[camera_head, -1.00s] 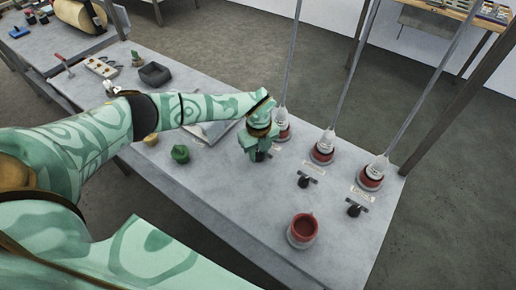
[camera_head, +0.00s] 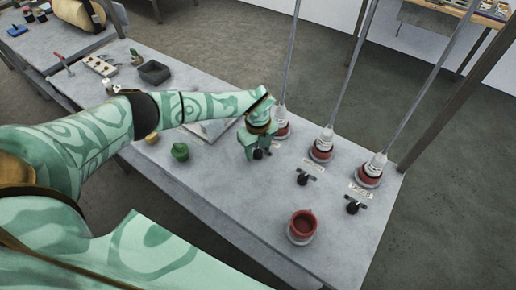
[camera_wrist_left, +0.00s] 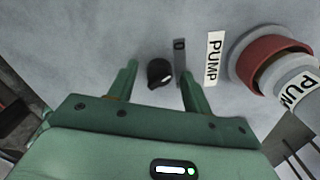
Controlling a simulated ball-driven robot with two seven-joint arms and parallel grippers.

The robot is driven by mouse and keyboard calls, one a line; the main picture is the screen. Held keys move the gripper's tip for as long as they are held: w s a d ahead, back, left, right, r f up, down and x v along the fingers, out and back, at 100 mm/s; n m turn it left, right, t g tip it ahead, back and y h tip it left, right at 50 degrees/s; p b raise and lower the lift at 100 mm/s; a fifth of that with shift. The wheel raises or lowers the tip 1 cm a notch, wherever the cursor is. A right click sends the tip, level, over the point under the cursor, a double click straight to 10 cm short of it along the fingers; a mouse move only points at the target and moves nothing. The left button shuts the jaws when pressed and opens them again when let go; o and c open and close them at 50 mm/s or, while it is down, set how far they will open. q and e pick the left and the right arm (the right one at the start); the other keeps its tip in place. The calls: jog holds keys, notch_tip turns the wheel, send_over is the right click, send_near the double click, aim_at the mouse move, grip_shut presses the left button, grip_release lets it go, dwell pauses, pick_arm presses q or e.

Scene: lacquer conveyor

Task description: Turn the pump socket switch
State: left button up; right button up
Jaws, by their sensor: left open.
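The pump socket switch (camera_wrist_left: 159,73) is a small black round knob with a pale mark, on the grey table top. My right gripper is not in view.
A red socket with a PUMP-marked plug (camera_wrist_left: 275,62) stands beside the label. Two more black switches (camera_head: 304,178) (camera_head: 353,205) and plugged red sockets (camera_head: 321,150) (camera_head: 369,173) are to the right. A red cup (camera_head: 302,226) stands near the front edge; a green knob (camera_head: 180,152) is left.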

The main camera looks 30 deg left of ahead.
aim_at(258, 150)
pick_arm(q)
jog(key=shift+r, duration=0.1)
notch_tip(258, 150, up, 16)
jog(key=p, duration=0.3)
dwell(0.4)
